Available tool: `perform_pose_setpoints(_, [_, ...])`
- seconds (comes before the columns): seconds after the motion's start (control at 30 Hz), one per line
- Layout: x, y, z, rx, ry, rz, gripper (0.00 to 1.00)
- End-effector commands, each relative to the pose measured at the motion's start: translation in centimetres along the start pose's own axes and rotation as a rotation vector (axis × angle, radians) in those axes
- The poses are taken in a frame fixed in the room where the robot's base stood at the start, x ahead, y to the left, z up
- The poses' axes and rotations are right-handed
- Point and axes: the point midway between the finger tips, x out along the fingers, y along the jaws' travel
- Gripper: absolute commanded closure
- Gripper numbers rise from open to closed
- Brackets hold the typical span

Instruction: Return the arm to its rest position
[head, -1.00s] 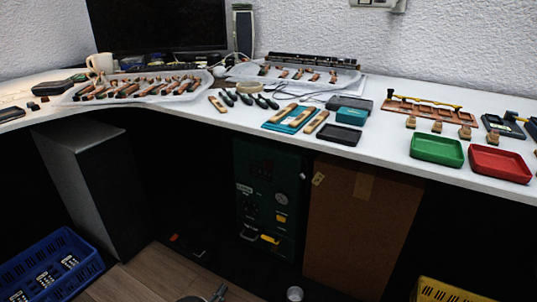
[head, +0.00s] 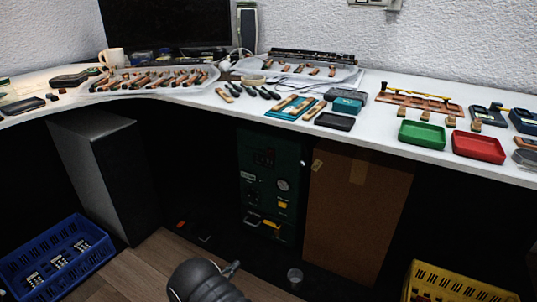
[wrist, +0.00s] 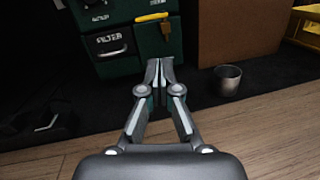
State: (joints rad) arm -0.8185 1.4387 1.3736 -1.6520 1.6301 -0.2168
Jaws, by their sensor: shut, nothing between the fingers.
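My gripper (wrist: 160,72) shows in the wrist view with its two fingers together and nothing between them. It points over the wood floor toward a green cabinet under the desk, apart from everything around it. In the head view a dark rounded part of my arm (head: 203,282) shows at the bottom, low over the floor and well below the desk top. The fingertips are not clearly seen in the head view.
A metal cup (wrist: 228,80) stands on the floor right of my gripper. A blue crate (head: 50,255) is at left, a yellow crate (head: 455,285) at right.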

Motion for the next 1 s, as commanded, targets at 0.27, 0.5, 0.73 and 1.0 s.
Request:
perform_pose_setpoints(0.27, [5.5,-1.6,9.4,0.129,0.09,-0.23,1.0])
perform_pose_setpoints(0.5, [9.6,-5.5,18.1,0.281,0.186,-0.459,1.0])
perform_pose_setpoints(0.73, [11.9,-10.2,25.9,0.453,0.275,-0.664,1.0])
perform_pose_setpoints(1.0, [12.6,-16.5,33.9,0.679,0.374,-0.886,1.0])
